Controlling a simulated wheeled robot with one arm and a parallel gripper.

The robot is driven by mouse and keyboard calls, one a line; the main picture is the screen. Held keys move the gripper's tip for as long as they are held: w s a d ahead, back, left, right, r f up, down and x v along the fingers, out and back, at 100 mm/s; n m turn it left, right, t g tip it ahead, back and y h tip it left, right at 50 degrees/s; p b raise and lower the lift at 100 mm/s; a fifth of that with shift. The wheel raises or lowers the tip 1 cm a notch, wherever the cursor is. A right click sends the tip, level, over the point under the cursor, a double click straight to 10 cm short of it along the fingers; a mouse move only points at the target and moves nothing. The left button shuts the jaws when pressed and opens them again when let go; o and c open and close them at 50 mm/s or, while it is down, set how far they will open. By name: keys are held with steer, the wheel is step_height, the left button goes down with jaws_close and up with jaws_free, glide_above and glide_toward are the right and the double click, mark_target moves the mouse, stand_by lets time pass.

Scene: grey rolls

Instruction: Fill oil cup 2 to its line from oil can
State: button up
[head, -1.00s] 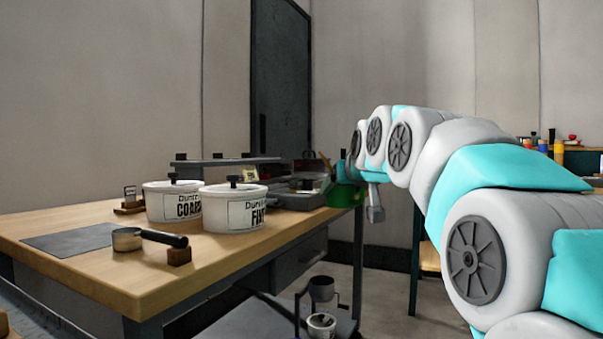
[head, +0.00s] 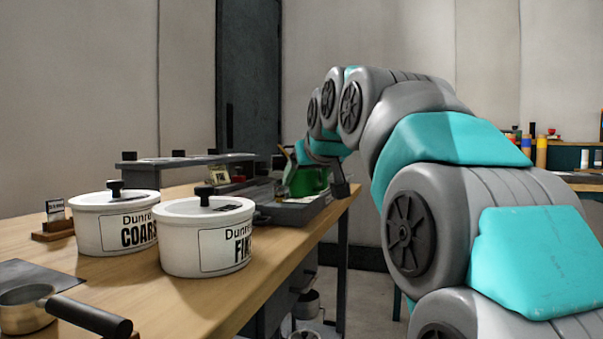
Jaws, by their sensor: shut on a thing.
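The green oil can (head: 308,181) is at the far end of the workbench, above or beside a dark grey machine tray. My gripper (head: 322,164) is at its upper right side and is shut on it. My own wrist hides most of the jaws and part of the can. A thin spout-like piece slants up at the can's left. The can looks about upright; I cannot tell whether it touches the tray. I cannot pick out oil cup 2 or its line; small parts by the rail (head: 190,161) are too small to tell.
Two white lidded pots, COARSE (head: 117,222) and FINE (head: 205,236), stand on the wooden bench (head: 195,292). A small metal pan (head: 22,310) with a black handle is at the near left. Cups sit on a lower shelf. Another bench with bottles stands at the right.

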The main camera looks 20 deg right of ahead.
steer(key=shift+s+d+r+n+g+h+p, duration=0.2)
steer(key=shift+g+p, duration=0.25)
steer(key=shift+p, duration=0.4)
steer(key=shift+s+r+n+g+h+p, duration=0.2)
steer(key=shift+g+p, duration=0.3)
steer(key=shift+p, duration=0.4)
steer(key=shift+s+d+f+g+h+p, duration=0.1)
steer(key=shift+s+g+p, duration=0.3)
steer(key=shift+p, duration=0.45)
steer(key=shift+w+r, duration=0.1)
steer(key=g+p, duration=0.2)
steer(key=p, duration=0.1)
steer(key=shift+s+d+r+h, duration=0.15)
steer(key=shift+s+h, duration=0.05)
steer(key=shift+h, duration=0.1)
steer(key=shift+r+n+g+h+p, duration=0.5)
steer(key=shift+r+g+p, duration=0.5)
steer(key=shift+p, duration=2.35)
steer(key=shift+f, duration=0.1)
